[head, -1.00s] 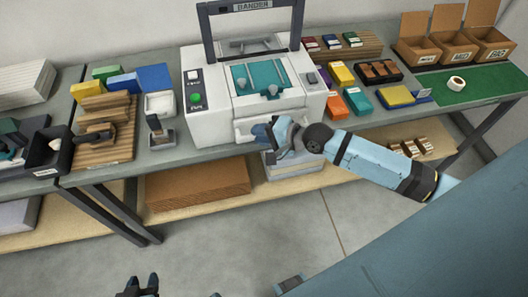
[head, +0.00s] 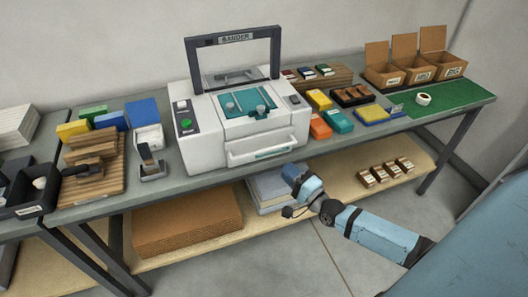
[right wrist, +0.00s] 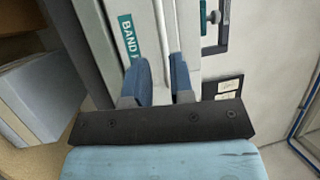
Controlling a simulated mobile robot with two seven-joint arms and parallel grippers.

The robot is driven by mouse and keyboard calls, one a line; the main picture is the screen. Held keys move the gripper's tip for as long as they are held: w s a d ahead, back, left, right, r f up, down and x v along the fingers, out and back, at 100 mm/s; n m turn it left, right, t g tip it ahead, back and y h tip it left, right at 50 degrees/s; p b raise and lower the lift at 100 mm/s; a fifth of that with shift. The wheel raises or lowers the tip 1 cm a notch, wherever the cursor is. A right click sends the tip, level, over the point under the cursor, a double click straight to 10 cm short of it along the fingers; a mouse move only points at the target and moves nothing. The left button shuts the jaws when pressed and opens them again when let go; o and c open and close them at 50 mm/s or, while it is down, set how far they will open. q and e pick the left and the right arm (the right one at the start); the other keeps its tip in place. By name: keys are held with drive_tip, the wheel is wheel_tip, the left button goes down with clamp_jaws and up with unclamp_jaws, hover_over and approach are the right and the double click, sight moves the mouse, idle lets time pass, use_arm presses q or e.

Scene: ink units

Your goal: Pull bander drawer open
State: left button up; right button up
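The bander (head: 205,145) is a white machine on the workbench with a raised dark frame labelled BANDER. Its drawer (head: 240,158) is on the front and looks shut, with a pale handle bar and a teal label. The label (right wrist: 128,38) also shows in the right wrist view, along with the machine's white front. My right gripper (head: 290,174) is below and in front of the drawer's right side. In the right wrist view its two blue fingers are apart with nothing held between them. My left gripper is out of view.
A lower shelf holds a brown slab (head: 187,222), a pale stack (head: 262,190) near my right gripper and several small boxes (head: 385,172). Coloured blocks and a green mat (head: 455,98) lie right of the bander. Wooden boards (head: 95,165) lie left.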

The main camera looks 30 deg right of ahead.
sight(265, 151)
drive_tip(key=p+x, duration=0.1)
drive_tip(key=x, duration=0.9)
drive_tip(key=shift+w+a, duration=0.1)
drive_tip(key=shift+w, duration=0.15)
clamp_jaws()
